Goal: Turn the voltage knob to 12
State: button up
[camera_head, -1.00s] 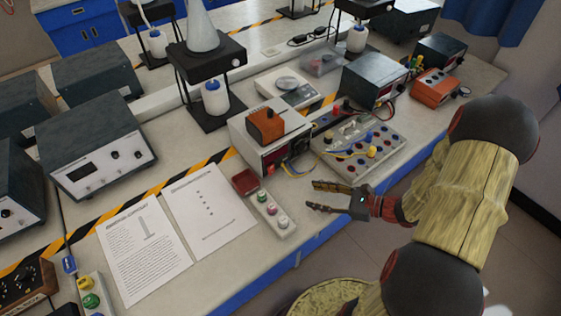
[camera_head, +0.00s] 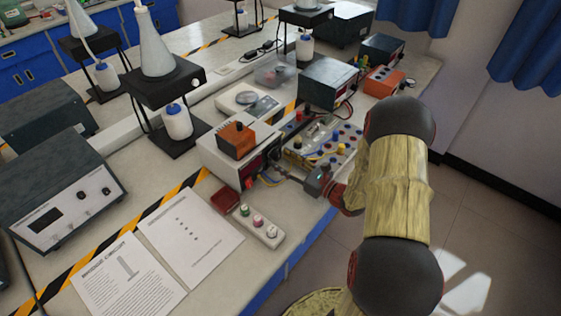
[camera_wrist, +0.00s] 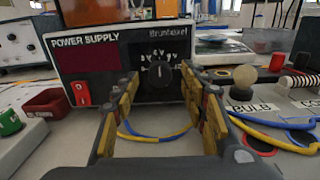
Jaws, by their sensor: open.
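The power supply (camera_head: 222,162) is a white box with a dark front on the bench. In the wrist view its front (camera_wrist: 108,75) carries a dark red display, a red switch (camera_wrist: 80,93) and a round black voltage knob (camera_wrist: 160,73) with a white pointer line about upright. The scale marks around the knob are too small to read surely. My gripper (camera_wrist: 162,84) is open, one finger to each side of the knob in the picture. I cannot tell whether the fingertips reach around it. In the head view my gripper (camera_head: 294,180) faces the front panel, and the knob is hidden.
An orange box (camera_head: 236,140) sits on the power supply. Blue and yellow wires (camera_wrist: 155,132) run below the fingers. A circuit board with a bulb (camera_wrist: 245,78) is close on the right. A red tray (camera_head: 225,200) and a strip with buttons (camera_head: 259,226) lie on the left.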

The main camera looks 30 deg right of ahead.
jog(key=shift+w+a, duration=0.25)
jog(key=shift+w, duration=0.45)
jog(key=c, duration=0.3)
jog(key=c, duration=0.8)
grip_shut()
